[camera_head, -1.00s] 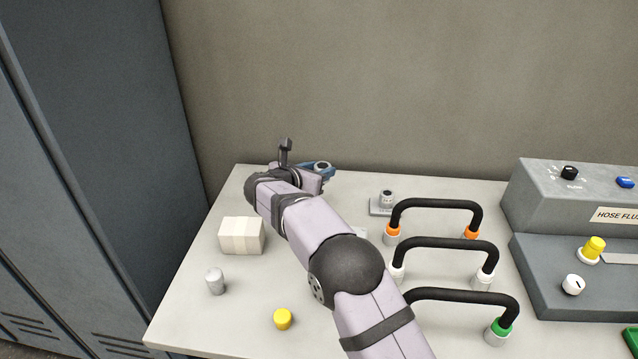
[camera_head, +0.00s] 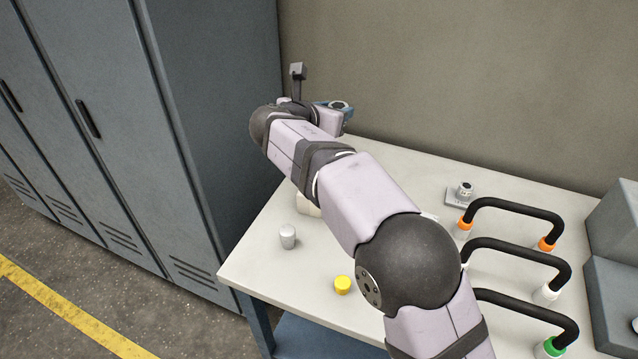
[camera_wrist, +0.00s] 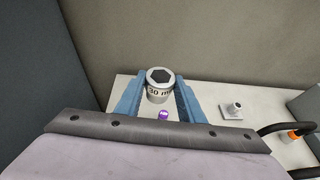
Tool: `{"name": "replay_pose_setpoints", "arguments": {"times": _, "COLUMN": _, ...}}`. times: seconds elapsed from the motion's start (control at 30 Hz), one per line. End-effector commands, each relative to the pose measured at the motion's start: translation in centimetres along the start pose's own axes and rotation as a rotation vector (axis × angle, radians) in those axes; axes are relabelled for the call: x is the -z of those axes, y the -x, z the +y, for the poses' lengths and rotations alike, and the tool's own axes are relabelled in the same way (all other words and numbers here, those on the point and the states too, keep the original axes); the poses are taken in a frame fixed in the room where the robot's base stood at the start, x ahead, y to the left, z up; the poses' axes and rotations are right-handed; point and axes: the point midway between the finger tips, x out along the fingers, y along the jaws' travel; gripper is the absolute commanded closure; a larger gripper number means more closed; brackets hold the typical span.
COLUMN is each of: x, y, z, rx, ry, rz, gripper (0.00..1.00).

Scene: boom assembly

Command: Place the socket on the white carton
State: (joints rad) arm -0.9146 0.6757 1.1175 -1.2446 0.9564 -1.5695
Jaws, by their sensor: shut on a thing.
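My gripper (camera_wrist: 159,92) has its blue fingers shut on the socket (camera_wrist: 159,94), a silver-grey cylinder with a dark hexagonal hole in its top and a partly readable "30 m" marking. The socket (camera_head: 341,105) also shows in the head view, between the fingers at the end of my arm, above the far left part of the table. The white carton (camera_head: 305,206) stands on the left part of the table, nearer than the gripper. My arm hides most of it, and I cannot make it out in the wrist view.
A grey cylinder (camera_head: 287,237) and a yellow cap (camera_head: 342,285) stand on the near left of the table. A grey plate with a metal fitting (camera_head: 464,191) and several black hoses (camera_head: 518,207) lie right. A purple item (camera_wrist: 163,114) shows below the socket. Lockers (camera_head: 205,120) flank the left.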

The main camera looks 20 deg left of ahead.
Motion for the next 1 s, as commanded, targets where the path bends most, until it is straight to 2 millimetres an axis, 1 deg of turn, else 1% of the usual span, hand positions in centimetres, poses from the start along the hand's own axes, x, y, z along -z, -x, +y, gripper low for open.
{"name": "replay_pose_setpoints", "arguments": {"times": 0.03, "x": -0.3, "y": 1.8, "z": 0.6, "rx": -0.032, "ry": 0.016, "rz": -0.001, "gripper": 0.92}}
{"name": "replay_pose_setpoints", "arguments": {"times": 0.1, "x": 0.4, "y": 3.1, "z": 1.0, "rx": -0.069, "ry": 0.033, "rz": 0.0, "gripper": 0.92}}
{"name": "replay_pose_setpoints", "arguments": {"times": 0.2, "x": 1.7, "y": 4.2, "z": 1.1, "rx": -0.111, "ry": 0.051, "rz": 0.001, "gripper": 0.92}}
{"name": "replay_pose_setpoints", "arguments": {"times": 0.4, "x": 5.6, "y": 3.9, "z": 0.3, "rx": -0.157, "ry": 0.072, "rz": 0.002, "gripper": 0.92}}
{"name": "replay_pose_setpoints", "arguments": {"times": 0.5, "x": 7.3, "y": 3.7, "z": 0.2, "rx": -0.176, "ry": 0.078, "rz": 0.002, "gripper": 0.92}}
{"name": "replay_pose_setpoints", "arguments": {"times": 0.6, "x": 8.5, "y": 3.6, "z": 0.4, "rx": -0.195, "ry": 0.084, "rz": 0.001, "gripper": 0.92}}
{"name": "replay_pose_setpoints", "arguments": {"times": 0.7, "x": 8.5, "y": 3.8, "z": 1.2, "rx": -0.205, "ry": 0.084, "rz": -0.001, "gripper": 0.92}}
{"name": "replay_pose_setpoints", "arguments": {"times": 0.87, "x": 8.8, "y": 3.6, "z": 1.2, "rx": -0.194, "ry": 0.082, "rz": 0.0, "gripper": 0.92}}
{"name": "replay_pose_setpoints", "arguments": {"times": 1.0, "x": 10.1, "y": 3.1, "z": 1.1, "rx": -0.193, "ry": 0.084, "rz": 0.001, "gripper": 0.92}}
